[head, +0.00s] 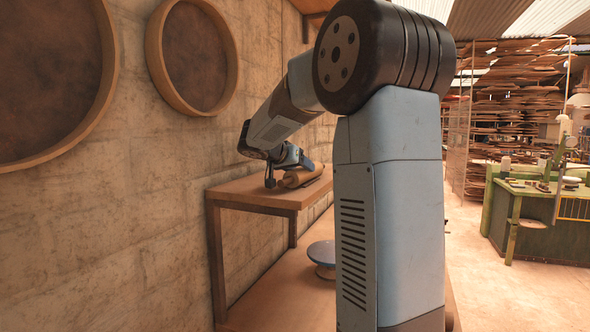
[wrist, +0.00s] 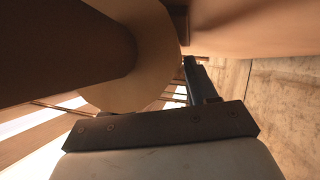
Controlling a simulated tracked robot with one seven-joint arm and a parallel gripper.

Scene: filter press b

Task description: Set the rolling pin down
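The rolling pin (head: 302,177) is a tan wooden cylinder at the far end of a raised wooden shelf (head: 268,189) by the wall. It looks level and at the shelf top; I cannot tell whether it rests there. My gripper (head: 277,175) is right at the pin, fingers pointing down beside it. In the wrist view the pin (wrist: 157,50) is very close, with a pale round end and a darker handle. One dark finger (wrist: 197,82) shows beside the pin's edge. The other finger is hidden, so the grip is unclear.
A stone wall (head: 160,190) with round wooden hoops (head: 200,57) stands close on the left. A blue round plate on a stand (head: 322,254) is on the lower bench. A green bench (head: 540,215) is at the right, with open floor before it.

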